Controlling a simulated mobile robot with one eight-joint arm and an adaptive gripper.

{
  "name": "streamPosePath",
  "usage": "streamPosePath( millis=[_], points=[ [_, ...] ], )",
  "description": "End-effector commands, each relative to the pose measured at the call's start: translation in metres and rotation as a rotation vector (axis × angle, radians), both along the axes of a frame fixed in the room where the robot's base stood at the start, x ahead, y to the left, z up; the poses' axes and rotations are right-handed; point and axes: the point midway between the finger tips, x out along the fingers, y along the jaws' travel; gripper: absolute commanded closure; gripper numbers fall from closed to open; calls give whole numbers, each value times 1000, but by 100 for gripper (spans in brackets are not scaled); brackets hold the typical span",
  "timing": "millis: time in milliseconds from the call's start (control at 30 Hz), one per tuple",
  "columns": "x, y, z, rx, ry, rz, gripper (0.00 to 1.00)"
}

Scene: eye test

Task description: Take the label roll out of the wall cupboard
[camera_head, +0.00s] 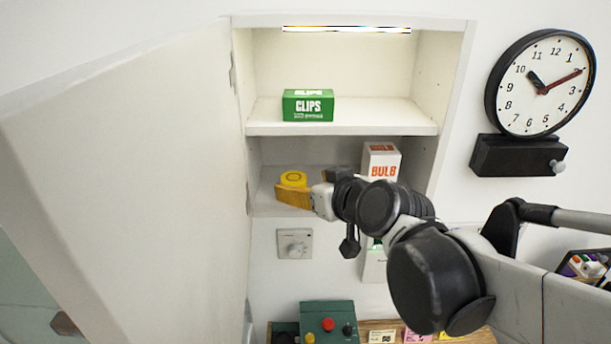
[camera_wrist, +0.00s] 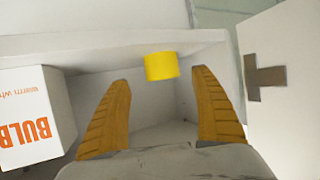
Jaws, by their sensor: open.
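The wall cupboard (camera_head: 345,130) is open, with one shelf dividing it into two compartments. A small yellow roll (camera_head: 293,179), which I take for the label roll, is in the lower compartment, towards its left side. My gripper (camera_head: 284,196) reaches into this compartment and is open, its orange fingers at the roll. One finger hides the roll's lower part in the head view. In the wrist view the roll (camera_wrist: 161,66) shows beyond the gap between the two spread fingertips (camera_wrist: 160,78). Whether a finger touches it, I cannot tell.
A white BULB box (camera_head: 381,160) stands in the lower compartment, right of my gripper. A green CLIPS box (camera_head: 308,105) sits on the upper shelf. The cupboard door (camera_head: 130,180) stands wide open at left.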

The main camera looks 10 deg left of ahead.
Motion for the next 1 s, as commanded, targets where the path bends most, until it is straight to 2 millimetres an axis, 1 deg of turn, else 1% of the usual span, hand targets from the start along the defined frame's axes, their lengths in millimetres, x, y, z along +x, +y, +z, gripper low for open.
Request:
streamPosePath(
  millis=[200, 300, 400, 633, 667, 700, 767, 800, 833, 867, 1000],
  points=[
    [18, 23, -5, 1, 1, 2, 25],
    [28, 29, -11, 0, 0, 0, 25],
    [32, 33, -14, 1, 1, 0, 25],
    [33, 34, -15, 1, 1, 0, 25],
    [33, 34, -15, 1, 1, 0, 27],
    [33, 34, -15, 1, 1, 0, 39],
    [33, 34, -15, 1, 1, 0, 58],
    [33, 34, -15, 1, 1, 0, 70],
    [33, 34, -15, 1, 1, 0, 79],
    [33, 34, -15, 1, 1, 0, 83],
    [33, 34, -15, 0, 0, 0, 83]
  ],
)
